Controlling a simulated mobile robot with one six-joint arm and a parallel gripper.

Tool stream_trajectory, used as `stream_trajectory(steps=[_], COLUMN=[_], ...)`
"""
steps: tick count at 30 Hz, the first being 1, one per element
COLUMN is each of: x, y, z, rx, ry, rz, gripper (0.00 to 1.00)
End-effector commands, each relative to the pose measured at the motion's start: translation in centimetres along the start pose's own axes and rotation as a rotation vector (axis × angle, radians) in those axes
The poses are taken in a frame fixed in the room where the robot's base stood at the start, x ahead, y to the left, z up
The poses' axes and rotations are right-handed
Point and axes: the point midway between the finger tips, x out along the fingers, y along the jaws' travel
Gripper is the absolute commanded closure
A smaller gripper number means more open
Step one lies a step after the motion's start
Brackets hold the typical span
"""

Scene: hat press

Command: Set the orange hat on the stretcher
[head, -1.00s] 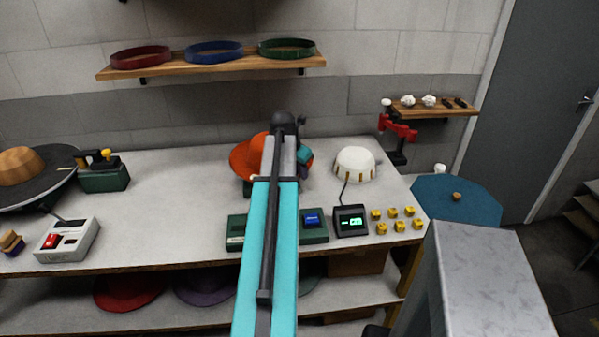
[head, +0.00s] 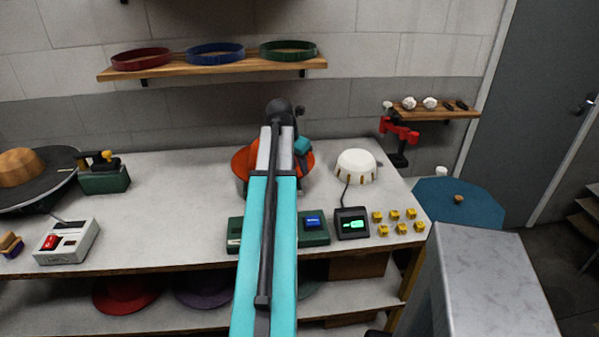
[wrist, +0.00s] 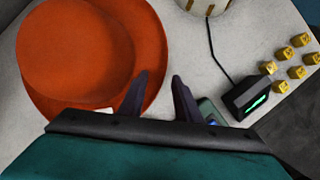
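The orange hat (head: 301,172) sits on the bench, partly hidden behind my arm in the head view. In the wrist view the hat (wrist: 85,50) fills the upper left, crown up with its wide brim around it. My gripper (wrist: 160,82) is open and empty. Its left finger overlaps the hat's right brim edge in the picture, and its right finger is just outside the brim. I cannot tell if they touch. The white slotted dome, seemingly the stretcher (head: 357,167), stands bare to the right of the hat. Its base shows at the top of the wrist view (wrist: 208,5).
A cabled control box with a green display (head: 352,223) and several yellow blocks (head: 401,221) lie in front of the dome. A green box with a blue screen (head: 313,227) is beside them. A red clamp (head: 400,130) stands behind. The bench's left middle is clear.

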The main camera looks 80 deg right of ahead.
Motion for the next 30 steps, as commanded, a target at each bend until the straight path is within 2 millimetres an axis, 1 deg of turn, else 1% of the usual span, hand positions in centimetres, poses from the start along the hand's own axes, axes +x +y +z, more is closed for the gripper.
stream_trajectory(steps=[3, 18, 24, 30], x=[-1.4, -7.1, -8.5, -8.8], y=[0.0, 0.1, 0.0, 0.0], z=[0.0, 0.0, 0.0, 0.0], rx=[0.000, -0.001, -0.001, -0.001], ry=[-0.002, -0.001, -0.001, 0.000], rz=[0.002, 0.002, 0.001, 0.000], gripper=[0.70, 0.70, 0.70, 0.70])
